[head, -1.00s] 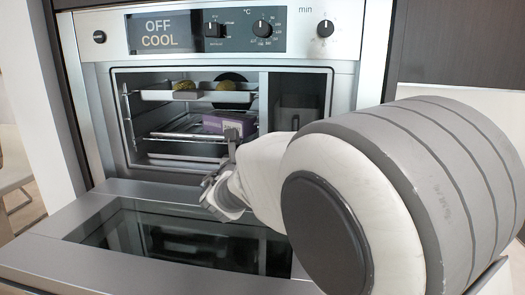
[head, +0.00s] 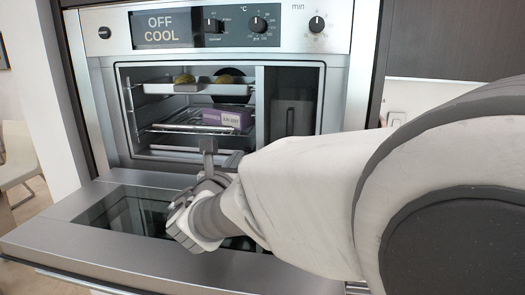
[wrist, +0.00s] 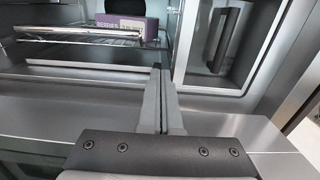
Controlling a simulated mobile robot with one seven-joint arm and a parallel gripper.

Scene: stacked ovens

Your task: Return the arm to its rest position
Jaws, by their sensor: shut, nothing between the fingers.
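My gripper (head: 208,148) is in front of the open oven, above the lowered oven door (head: 85,245). Its fingers are shut with nothing between them and point toward the oven cavity. The gripper also shows in the wrist view (wrist: 161,100), with both fingers side by side. My arm reaches in from the right of the head view and hides part of the door and the oven's lower right.
The oven display (head: 162,29) reads OFF COOL. A purple box (head: 228,117) sits on a middle wire rack. A tray (head: 185,87) with yellowish items is on the rack above. A chair (head: 18,160) stands at far left.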

